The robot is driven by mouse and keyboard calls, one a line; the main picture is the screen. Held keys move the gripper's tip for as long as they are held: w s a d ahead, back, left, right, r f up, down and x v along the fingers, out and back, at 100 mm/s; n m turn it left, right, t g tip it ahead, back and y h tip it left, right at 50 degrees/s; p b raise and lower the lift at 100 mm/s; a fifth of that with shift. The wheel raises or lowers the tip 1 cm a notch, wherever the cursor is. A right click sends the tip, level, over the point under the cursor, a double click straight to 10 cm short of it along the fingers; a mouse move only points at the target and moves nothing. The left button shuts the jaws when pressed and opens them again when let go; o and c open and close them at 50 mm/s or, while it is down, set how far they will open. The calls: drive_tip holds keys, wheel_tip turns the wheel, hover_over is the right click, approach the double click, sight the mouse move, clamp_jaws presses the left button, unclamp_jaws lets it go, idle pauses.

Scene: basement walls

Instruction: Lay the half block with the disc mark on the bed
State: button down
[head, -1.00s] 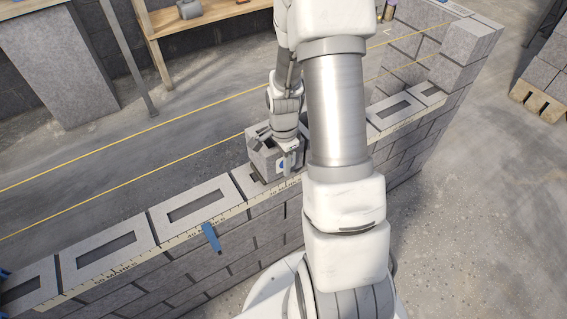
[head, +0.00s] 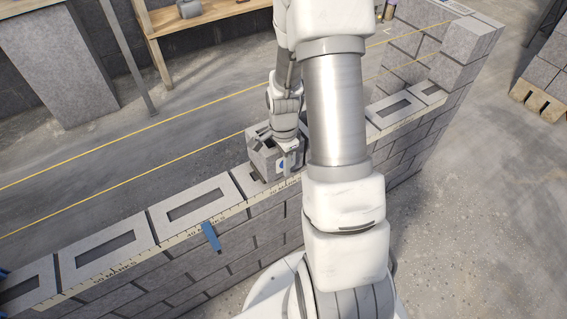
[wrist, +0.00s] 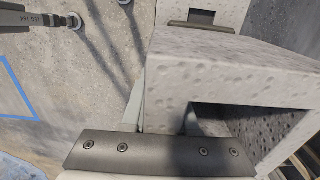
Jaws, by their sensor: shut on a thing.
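The half block (head: 262,158) is grey and hollow, with a blue disc mark (head: 282,164) on its near face. My gripper (head: 287,144) is shut on it from above. The block is over the wall's top course, close to the right end of a laid hollow block (head: 243,181). I cannot tell whether its underside touches the wall. The bed under it is hidden by the block and my arm.
The wall's top course (head: 107,241) runs from lower left to upper right, with a marked strip (head: 180,240) along its near edge. Yellow lines (head: 120,163) run behind the wall. A wooden bench (head: 215,15) stands beyond.

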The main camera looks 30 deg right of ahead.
drive_tip(key=c, duration=0.6)
unclamp_jaws()
wheel_tip(320, 180, up, 18)
drive_tip(key=p, duration=0.5)
drive_tip(key=shift+f, duration=0.25)
drive_tip(key=s+a+r+n+t, duration=0.3)
drive_tip(key=s+a+r+n, duration=0.35)
drive_tip(key=r+n, duration=0.25)
drive_tip(key=s+a+r+n+t, duration=0.3)
drive_tip(key=s+a+r+n, duration=0.3)
drive_tip(key=s+r+n, duration=0.25)
wheel_tip(320, 180, up, 13)
drive_tip(key=p, duration=1.2)
drive_tip(key=shift+w+r+p, duration=0.15)
drive_tip(key=shift+w+p, duration=0.25)
drive_tip(key=shift+w, duration=0.05)
